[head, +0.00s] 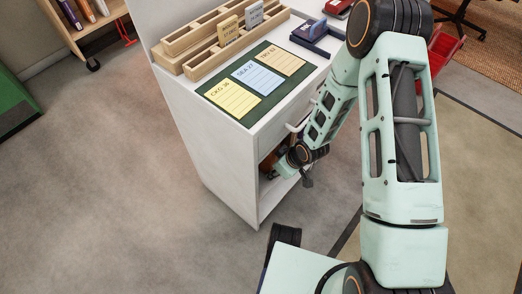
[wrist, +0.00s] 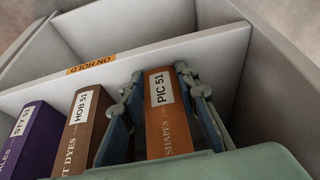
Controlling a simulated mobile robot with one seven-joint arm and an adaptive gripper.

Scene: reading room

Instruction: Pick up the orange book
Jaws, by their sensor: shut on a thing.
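The orange book (wrist: 170,128) stands upright in a white shelf compartment in the wrist view, its spine labelled "PIC 51". My gripper (wrist: 160,76) has one finger on each side of it and is shut on it. The book's lower part is hidden behind my gripper's body. In the head view my arm reaches into the open front of the white cabinet (head: 222,165); the fingers and the book cannot be made out clearly there.
Left of the orange book stand a brown book (wrist: 80,130) labelled "HOB 51" and a purple book (wrist: 30,138). An orange "ON HOLD" label (wrist: 91,64) marks the shelf edge. On the cabinet top lie a green mat (head: 212,112) with cards and wooden racks (head: 205,62).

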